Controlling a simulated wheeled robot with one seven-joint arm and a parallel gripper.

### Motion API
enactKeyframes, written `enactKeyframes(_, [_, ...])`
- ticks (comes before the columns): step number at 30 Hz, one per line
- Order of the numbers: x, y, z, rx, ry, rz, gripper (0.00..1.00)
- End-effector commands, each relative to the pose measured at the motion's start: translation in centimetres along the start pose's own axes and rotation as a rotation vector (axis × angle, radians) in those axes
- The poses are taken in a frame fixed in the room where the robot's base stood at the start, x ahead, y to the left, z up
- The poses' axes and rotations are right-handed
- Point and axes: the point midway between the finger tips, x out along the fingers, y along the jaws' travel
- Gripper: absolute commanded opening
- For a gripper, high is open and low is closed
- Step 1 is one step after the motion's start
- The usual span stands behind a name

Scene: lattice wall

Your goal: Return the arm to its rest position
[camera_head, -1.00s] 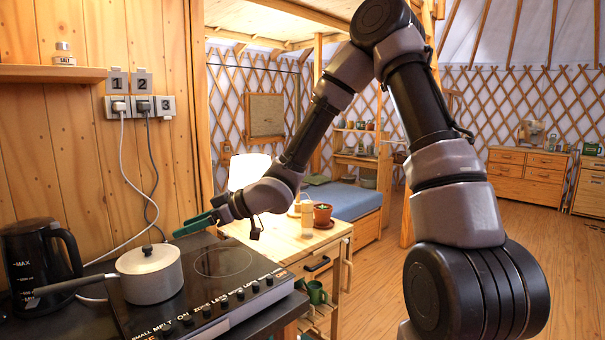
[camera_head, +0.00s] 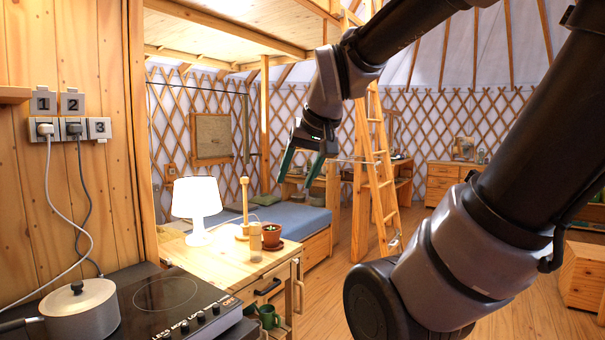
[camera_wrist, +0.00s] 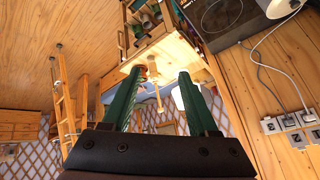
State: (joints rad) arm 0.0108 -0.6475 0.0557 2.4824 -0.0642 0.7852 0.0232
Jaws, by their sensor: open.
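My gripper (camera_head: 302,165) is raised in the air in the head view, pointing down, with its two green fingers spread apart and nothing between them. It is above and behind the wooden side table, apart from everything around it. In the wrist view the two green fingers (camera_wrist: 157,95) are also wide apart and empty. My arm reaches across the upper right of the head view and hides part of the room there.
A wooden ladder (camera_head: 378,175) stands behind my arm.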

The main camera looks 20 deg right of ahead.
Motion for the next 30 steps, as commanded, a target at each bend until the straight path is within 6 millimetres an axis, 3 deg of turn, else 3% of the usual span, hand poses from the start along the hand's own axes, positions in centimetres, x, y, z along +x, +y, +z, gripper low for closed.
enactKeyframes(3, [-2.1, 0.1, 1.7, 0.090, -0.024, -0.055, 0.60])
enactKeyframes(6, [-2.8, 0.1, 2.4, 0.122, -0.039, -0.077, 0.60])
enactKeyframes(30, [-2.8, 0.1, 2.5, 0.125, -0.042, -0.079, 0.60])
